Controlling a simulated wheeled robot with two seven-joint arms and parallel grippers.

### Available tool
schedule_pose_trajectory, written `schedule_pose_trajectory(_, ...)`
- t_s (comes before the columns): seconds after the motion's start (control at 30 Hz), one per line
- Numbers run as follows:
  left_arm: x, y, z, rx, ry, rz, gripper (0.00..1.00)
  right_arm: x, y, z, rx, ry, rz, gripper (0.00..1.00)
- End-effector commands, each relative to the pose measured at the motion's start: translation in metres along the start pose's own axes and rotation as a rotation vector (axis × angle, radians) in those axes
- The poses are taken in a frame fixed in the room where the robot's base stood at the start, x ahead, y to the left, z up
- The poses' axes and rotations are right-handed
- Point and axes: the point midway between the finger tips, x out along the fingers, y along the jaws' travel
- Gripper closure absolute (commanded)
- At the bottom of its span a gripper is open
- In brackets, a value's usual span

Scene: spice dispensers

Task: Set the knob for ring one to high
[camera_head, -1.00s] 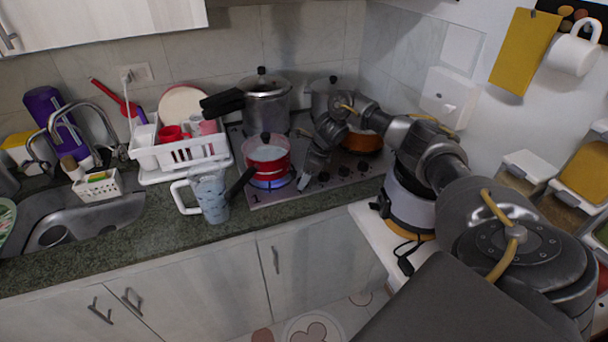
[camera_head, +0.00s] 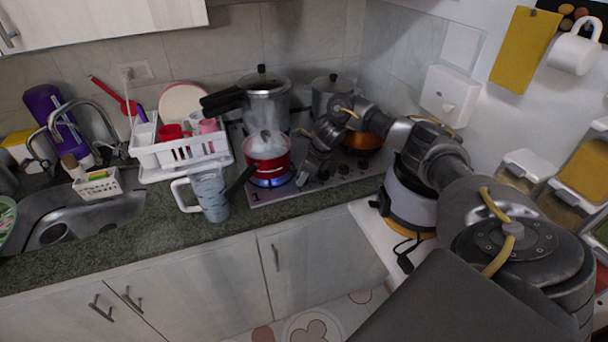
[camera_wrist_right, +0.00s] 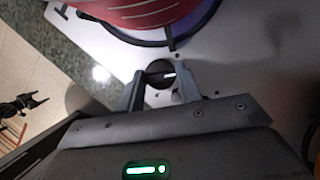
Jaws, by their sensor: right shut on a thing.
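A black knob (camera_wrist_right: 158,72) sits at the front edge of the stove, below the red pot (camera_head: 267,158). My right gripper (camera_head: 301,181) reaches down to the knob at the front of the stove. In the right wrist view its fingers (camera_wrist_right: 160,88) are shut on the knob, one on each side, and a light mark shows on the knob's top. The gripper hides the knob in the head view. A blue flame (camera_head: 270,182) burns under the red pot, and white steam rises from it. My left gripper does not show.
More black knobs (camera_head: 343,170) lie right of my gripper along the stove front. A clear pitcher (camera_head: 210,193) stands left of the stove, near the red pot's handle. A pressure cooker (camera_head: 266,106) stands behind it. A rice cooker (camera_head: 411,207) stands under my right arm.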

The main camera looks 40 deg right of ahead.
Motion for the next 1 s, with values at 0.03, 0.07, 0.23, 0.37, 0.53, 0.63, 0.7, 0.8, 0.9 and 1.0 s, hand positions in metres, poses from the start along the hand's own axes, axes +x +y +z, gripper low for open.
schedule_pose_trajectory(0.03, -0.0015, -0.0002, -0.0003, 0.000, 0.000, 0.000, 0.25, -0.0010, 0.0003, -0.0001, 0.043, -0.001, -0.020, 0.88)
schedule_pose_trajectory(0.07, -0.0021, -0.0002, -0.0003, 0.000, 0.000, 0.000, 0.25, -0.0012, 0.0004, -0.0001, 0.071, -0.001, -0.032, 0.88)
schedule_pose_trajectory(0.23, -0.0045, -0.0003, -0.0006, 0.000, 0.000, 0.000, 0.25, -0.0013, 0.0007, 0.0007, 0.186, -0.003, -0.078, 0.88)
schedule_pose_trajectory(0.37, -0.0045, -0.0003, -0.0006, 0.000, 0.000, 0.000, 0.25, -0.0009, 0.0005, 0.0005, 0.209, -0.003, -0.088, 0.88)
schedule_pose_trajectory(0.53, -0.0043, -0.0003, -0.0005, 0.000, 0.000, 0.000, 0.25, -0.0009, 0.0004, 0.0006, 0.209, -0.004, -0.088, 0.88)
schedule_pose_trajectory(0.63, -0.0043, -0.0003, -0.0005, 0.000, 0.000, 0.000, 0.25, -0.0009, 0.0004, 0.0006, 0.208, -0.004, -0.087, 0.59)
schedule_pose_trajectory(0.7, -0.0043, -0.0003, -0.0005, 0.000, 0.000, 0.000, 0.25, -0.0009, 0.0004, 0.0005, 0.208, -0.003, -0.087, 0.50)
schedule_pose_trajectory(0.8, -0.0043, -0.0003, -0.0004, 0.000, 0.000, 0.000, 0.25, -0.0007, 0.0006, 0.0003, 0.207, -0.003, -0.087, 0.43)
schedule_pose_trajectory(0.9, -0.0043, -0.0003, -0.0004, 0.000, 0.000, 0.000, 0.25, -0.0006, 0.0007, 0.0002, 0.207, -0.002, -0.086, 0.43)
schedule_pose_trajectory(1.0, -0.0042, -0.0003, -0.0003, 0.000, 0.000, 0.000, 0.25, -0.0006, 0.0008, 0.0002, 0.207, -0.002, -0.086, 0.43)
